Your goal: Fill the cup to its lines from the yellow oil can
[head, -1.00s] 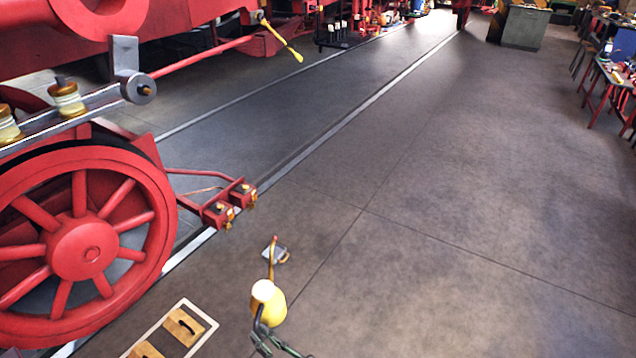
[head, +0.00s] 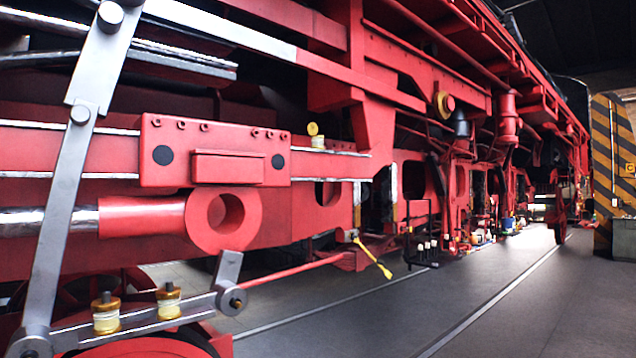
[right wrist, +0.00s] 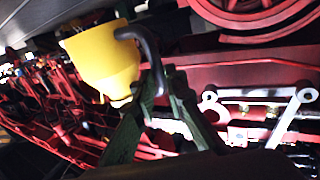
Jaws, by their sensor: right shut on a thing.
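The yellow oil can (right wrist: 103,58) shows in the right wrist view, tilted, with its black handle (right wrist: 146,50). My right gripper (right wrist: 156,90) is shut on this handle. In the head view two brass-and-glass cups, one (head: 107,314) and another (head: 168,302), stand on the grey rod at the lower left. A third small cup (head: 317,136) with a yellow top stands higher on the red frame. I cannot tell which is the task's cup, and no fill lines can be made out. Neither gripper nor the can is in the head view.
The red locomotive (head: 215,155) fills the left and middle of the head view. A grey upright lever (head: 62,190) stands at the left, and a short grey crank (head: 230,285) beside the cups. Free floor (head: 540,310) lies at the lower right, with a striped pillar (head: 603,170) beyond.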

